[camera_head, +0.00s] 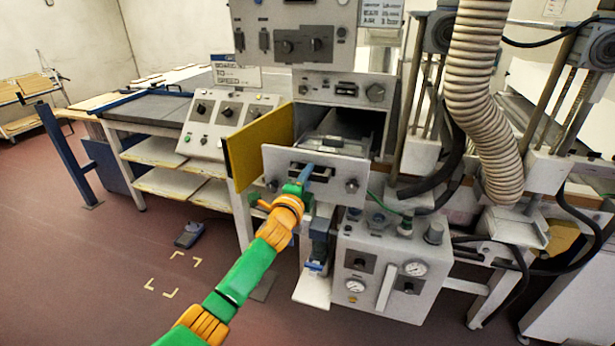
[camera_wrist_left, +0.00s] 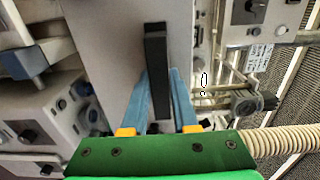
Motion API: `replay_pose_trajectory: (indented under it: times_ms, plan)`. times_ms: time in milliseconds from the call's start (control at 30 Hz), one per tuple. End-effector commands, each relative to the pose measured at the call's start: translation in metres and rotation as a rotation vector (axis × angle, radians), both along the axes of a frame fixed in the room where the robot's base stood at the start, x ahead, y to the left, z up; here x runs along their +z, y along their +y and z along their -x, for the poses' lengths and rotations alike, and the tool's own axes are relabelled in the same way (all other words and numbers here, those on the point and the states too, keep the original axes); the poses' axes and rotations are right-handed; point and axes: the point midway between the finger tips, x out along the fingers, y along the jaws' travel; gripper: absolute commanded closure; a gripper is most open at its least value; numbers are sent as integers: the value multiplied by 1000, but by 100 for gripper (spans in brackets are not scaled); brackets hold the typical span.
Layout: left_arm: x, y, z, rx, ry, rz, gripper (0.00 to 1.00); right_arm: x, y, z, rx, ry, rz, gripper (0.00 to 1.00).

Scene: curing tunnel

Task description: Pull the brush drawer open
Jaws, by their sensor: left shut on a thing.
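The brush drawer (camera_head: 335,193) stands partly out of the grey machine, with its inside (camera_head: 345,128) showing from above behind the front panel. Its dark bar handle (camera_head: 325,171) is on the front panel. In the left wrist view the black handle (camera_wrist_left: 157,50) runs upright in the picture, against the grey drawer front (camera_wrist_left: 105,50). My left gripper (camera_head: 305,174) is at the left part of the handle. Its blue fingers (camera_wrist_left: 162,100) lie on both sides of the handle, shut on it. My right gripper is in neither view.
A yellow panel (camera_head: 258,148) sticks out just left of the drawer. A grey box with gauges (camera_head: 385,270) stands below right. A ribbed hose (camera_head: 480,90) hangs at the right. The floor at front left (camera_head: 90,270) is mostly clear.

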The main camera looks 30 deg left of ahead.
Motion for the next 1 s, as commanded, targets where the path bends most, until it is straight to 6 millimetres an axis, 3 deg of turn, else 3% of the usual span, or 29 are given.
replay_pose_trajectory:
  times_ms: [233,267,367,733,1000]
  plan:
    - [0,0,0,-1,0,0,100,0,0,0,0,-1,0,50]
    - [0,0,0,-1,0,0,70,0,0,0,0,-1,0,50]
    - [0,0,0,-1,0,0,43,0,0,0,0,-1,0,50]
    - [0,-1,4,0,0,0,43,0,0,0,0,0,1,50]
    - [-2,-10,42,-2,0,-2,43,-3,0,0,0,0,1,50]
